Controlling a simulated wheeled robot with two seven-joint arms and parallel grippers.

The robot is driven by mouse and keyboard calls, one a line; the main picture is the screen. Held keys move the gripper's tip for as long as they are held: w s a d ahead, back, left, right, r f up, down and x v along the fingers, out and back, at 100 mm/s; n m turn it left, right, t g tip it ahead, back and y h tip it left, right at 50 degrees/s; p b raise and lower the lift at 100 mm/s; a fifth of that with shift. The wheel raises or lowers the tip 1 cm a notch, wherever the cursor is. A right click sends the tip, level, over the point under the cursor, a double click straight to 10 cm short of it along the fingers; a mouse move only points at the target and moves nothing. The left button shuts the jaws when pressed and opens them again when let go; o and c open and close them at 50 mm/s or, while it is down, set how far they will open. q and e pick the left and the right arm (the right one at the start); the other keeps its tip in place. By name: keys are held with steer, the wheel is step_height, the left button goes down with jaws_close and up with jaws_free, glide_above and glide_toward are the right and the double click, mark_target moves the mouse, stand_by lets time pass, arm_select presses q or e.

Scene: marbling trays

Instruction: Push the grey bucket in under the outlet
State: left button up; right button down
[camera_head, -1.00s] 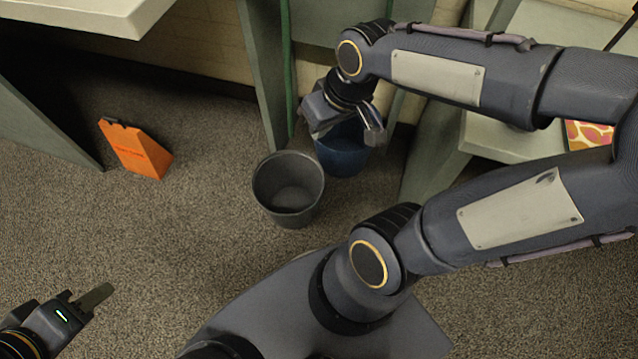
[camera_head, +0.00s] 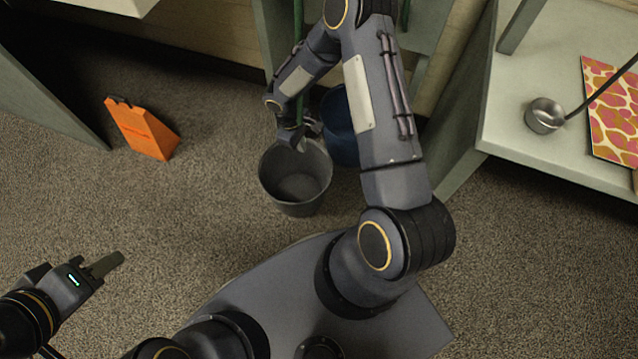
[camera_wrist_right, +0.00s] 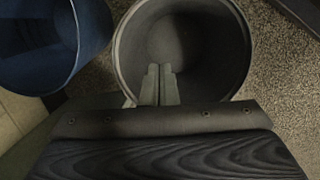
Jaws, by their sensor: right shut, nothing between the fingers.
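The grey bucket (camera_head: 292,203) stands upright and empty on the carpet, in front of a grey-green stand. My right gripper (camera_head: 302,146) is at the far rim of the bucket, pointing down. In the right wrist view its shut fingertips (camera_wrist_right: 159,72) overlap the near rim of the grey bucket (camera_wrist_right: 240,40), with nothing between them; I cannot tell if they touch it. A green pipe (camera_head: 298,18) runs down behind my right arm; no outlet end shows clearly. My left gripper (camera_head: 112,264) is at lower left, well away from the bucket; its jaw opening is unclear.
A blue bucket (camera_head: 338,125) stands just behind and right of the grey one, partly hidden by my arm. An orange wedge (camera_head: 142,130) stands on the floor at left. Carpet left of the bucket is clear.

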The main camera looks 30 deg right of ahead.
steer(key=s+d+f+b, duration=0.1)
steer(key=s+f+b, duration=0.1)
steer(key=f, duration=0.6)
steer(key=s+d+f+n+b, duration=0.1)
steer(key=s+f, duration=0.3)
steer(key=f, duration=0.5)
steer(key=shift+s+f+g+b, duration=0.25)
steer(key=shift+s+g+b, duration=0.05)
steer(key=shift+b, duration=0.6)
steer(key=shift+s+d, duration=0.95)
steer(key=shift+s, duration=0.25)
